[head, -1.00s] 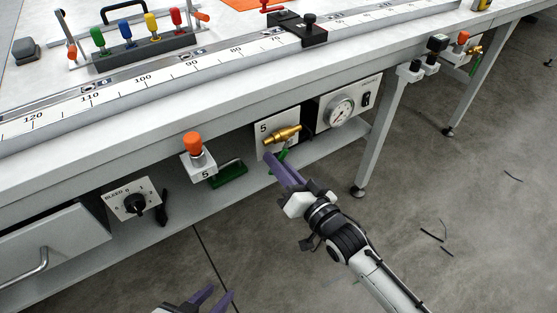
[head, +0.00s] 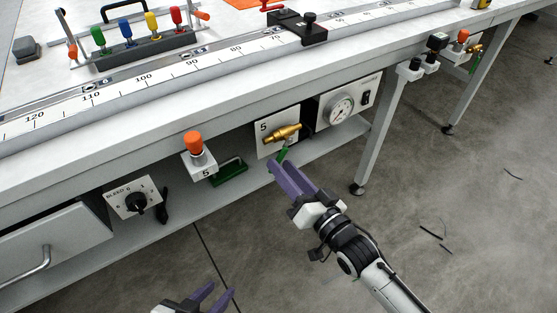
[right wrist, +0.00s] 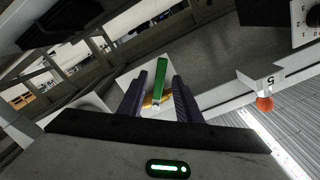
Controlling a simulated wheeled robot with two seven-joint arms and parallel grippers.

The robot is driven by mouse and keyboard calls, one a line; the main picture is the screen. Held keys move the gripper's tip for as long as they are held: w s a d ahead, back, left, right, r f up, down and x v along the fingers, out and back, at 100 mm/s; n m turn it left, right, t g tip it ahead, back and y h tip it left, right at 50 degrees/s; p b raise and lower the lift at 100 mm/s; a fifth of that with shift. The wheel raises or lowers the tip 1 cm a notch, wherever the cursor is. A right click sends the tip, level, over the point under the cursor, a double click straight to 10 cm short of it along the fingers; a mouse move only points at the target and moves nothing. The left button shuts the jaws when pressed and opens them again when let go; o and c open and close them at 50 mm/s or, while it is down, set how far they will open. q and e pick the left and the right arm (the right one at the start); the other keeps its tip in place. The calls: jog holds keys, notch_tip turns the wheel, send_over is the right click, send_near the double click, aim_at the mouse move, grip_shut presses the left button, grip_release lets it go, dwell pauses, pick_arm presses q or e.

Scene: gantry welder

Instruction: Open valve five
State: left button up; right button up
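Valve five is a brass valve (head: 283,133) on a white panel marked 5 (head: 264,142), under the bench's front edge. Its green handle (head: 283,154) hangs down from the brass body. My right gripper (head: 286,167) is just below and in front of the handle, with its purple fingers apart. In the right wrist view the green handle (right wrist: 160,78) shows between the two open fingers (right wrist: 159,95), with a gap on each side. The brass body is mostly hidden there. My left gripper (head: 218,290) is low at the bottom edge, fingers apart and empty.
Left of the valve are an orange-topped knob on a block marked 5 (head: 196,155), a green handle-like part (head: 230,173) and a bleed dial (head: 134,201). A gauge panel (head: 341,109) is to the right, near a table leg (head: 377,140).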

jog(key=v, duration=0.7)
jog(key=shift+p, duration=0.35)
jog(key=shift+c, duration=0.4)
